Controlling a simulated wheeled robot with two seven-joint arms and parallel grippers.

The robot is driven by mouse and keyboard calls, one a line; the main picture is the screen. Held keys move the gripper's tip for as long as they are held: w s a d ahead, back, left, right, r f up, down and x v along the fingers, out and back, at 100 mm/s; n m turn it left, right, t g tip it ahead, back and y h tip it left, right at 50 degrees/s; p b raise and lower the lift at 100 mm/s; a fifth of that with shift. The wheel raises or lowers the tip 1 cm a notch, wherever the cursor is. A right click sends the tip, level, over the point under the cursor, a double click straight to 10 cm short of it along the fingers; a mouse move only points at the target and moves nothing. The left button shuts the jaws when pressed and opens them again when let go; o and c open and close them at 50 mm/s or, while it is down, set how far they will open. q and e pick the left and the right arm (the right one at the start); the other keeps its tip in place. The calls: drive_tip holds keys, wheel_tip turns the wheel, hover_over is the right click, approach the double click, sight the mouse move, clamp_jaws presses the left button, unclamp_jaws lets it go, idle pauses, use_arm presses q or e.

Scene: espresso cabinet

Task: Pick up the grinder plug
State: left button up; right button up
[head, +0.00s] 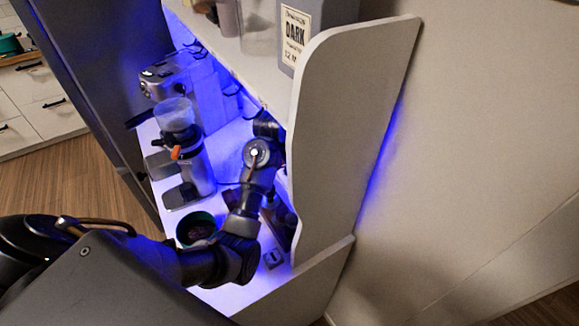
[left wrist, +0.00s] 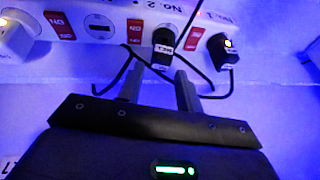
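In the left wrist view my left gripper (left wrist: 158,74) is open, its two fingers apart and pointing at a white power strip (left wrist: 100,30). A black plug (left wrist: 163,43) with a small white label sits in the strip, just ahead of the gap between the fingertips. I cannot read its label well enough to tell if it is the grinder plug. A second black plug (left wrist: 222,50) with a lit spot sits to its right. In the head view my left arm reaches into the cabinet, and its fingers are hidden. The grinder (head: 193,160) with a clear hopper stands left of the arm. My right gripper is not in view.
A white plug (left wrist: 15,40) sits at the strip's left end, with red switches or labels between sockets. Black cables run near the fingers. An espresso machine (head: 183,88) stands behind the grinder. The cabinet's side panel (head: 345,130) closes off the right, and a shelf lies above.

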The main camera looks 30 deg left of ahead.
use_arm(q)
drive_tip(key=shift+w+f, duration=0.1)
drive_tip(key=shift+f, duration=0.1)
drive_tip(key=p+x, duration=0.2)
drive_tip(key=x, duration=0.1)
drive_tip(key=shift+w+a+f, duration=0.1)
drive_tip(key=shift+f, duration=0.25)
drive_tip(key=shift+w+f+p, duration=0.2)
drive_tip(key=shift+f+p, duration=0.1)
drive_tip(key=shift+f, duration=0.3)
drive_tip(key=c, duration=0.7)
drive_tip(key=shift+c, duration=0.2)
